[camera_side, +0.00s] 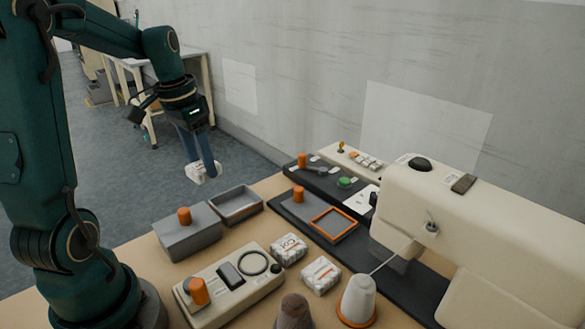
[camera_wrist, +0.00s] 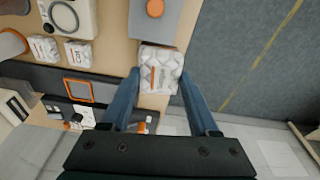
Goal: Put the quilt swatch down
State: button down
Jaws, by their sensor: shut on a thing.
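The quilt swatch (camera_side: 202,173) is a small white quilted block with an orange-and-dark printed mark. My gripper (camera_side: 200,164) is shut on it and holds it in the air, above and left of the open grey tray (camera_side: 259,207). In the wrist view the swatch (camera_wrist: 161,70) sits between the two blue fingers of my gripper (camera_wrist: 158,88). Two similar white blocks, one (camera_side: 288,250) and another (camera_side: 320,275), lie on the table. An orange square frame (camera_side: 334,222) lies on a dark grey plate. The wrist view does not show what lies directly under the swatch.
A grey lidded box (camera_side: 187,239) with an orange knob stands beside the tray. A cream panel (camera_side: 230,288) with knobs, a white cone (camera_side: 356,298) and a brown cone (camera_side: 293,312) stand in front. A large cream machine (camera_side: 480,225) fills the right. The wall is behind.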

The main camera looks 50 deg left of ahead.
jog(key=w+d+r, duration=0.1)
jog(key=w+r, duration=0.1)
jog(key=w, duration=0.4)
jog(key=m, duration=0.1)
send_over(334, 223)
jog(key=f, duration=0.7)
jog(key=shift+s+a+f, duration=0.15)
jog(key=shift+s+a, duration=0.1)
jog(key=shift+s, duration=0.15)
jog(key=shift+w+d+f, duration=0.1)
jog(key=shift+d+f, duration=0.05)
jog(key=shift+d, duration=0.1)
jog(key=shift+f, duration=2.05)
jog(key=shift+f, duration=0.1)
jog(key=shift+c, duration=0.7)
grip_release()
